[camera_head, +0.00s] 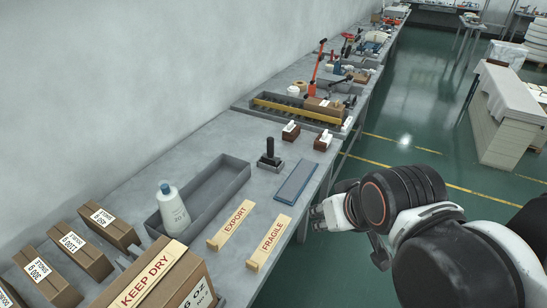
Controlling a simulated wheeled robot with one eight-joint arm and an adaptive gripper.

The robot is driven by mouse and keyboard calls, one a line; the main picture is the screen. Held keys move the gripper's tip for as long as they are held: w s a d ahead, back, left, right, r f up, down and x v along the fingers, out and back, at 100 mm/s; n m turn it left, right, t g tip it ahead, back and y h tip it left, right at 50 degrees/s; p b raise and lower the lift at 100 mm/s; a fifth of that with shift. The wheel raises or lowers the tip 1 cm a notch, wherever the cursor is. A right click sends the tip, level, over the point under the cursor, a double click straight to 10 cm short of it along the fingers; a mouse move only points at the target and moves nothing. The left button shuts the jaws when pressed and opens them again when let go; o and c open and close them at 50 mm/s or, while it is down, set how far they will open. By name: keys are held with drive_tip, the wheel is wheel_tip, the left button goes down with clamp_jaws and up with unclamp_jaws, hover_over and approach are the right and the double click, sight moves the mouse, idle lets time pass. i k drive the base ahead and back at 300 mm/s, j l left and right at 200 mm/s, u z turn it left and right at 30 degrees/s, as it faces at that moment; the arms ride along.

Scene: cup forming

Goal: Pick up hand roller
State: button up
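I cannot name the hand roller for sure. A black upright handle tool (270,150) stands in a small grey base on the grey bench, near its middle; its lower part is too small to make out. A flat blue-grey tray or pad (296,181) lies to its right, by the bench edge. My gripper (319,214) is partly seen at the end of my arm, right of the bench's front edge and apart from the black-handled tool. Its fingers are small and partly hidden, so I cannot tell if they are open or shut.
A long grey bin (238,166) with a white bottle (172,208) lies left of the tool. Signs reading EXPORT (231,225) and FRAGILE (268,243) and several cardboard boxes (110,228) are nearer. A yellow-barred tray (297,110) and an orange-handled tool (317,70) stand farther back.

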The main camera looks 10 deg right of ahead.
sight(270, 139)
drive_tip(key=i+l, duration=0.2)
drive_tip(key=i, duration=0.3)
drive_tip(key=i+l, duration=0.2)
drive_tip(key=i, duration=0.3)
drive_tip(key=i+l+z, duration=0.1)
drive_tip(key=i, duration=0.4)
drive_tip(key=l, duration=0.05)
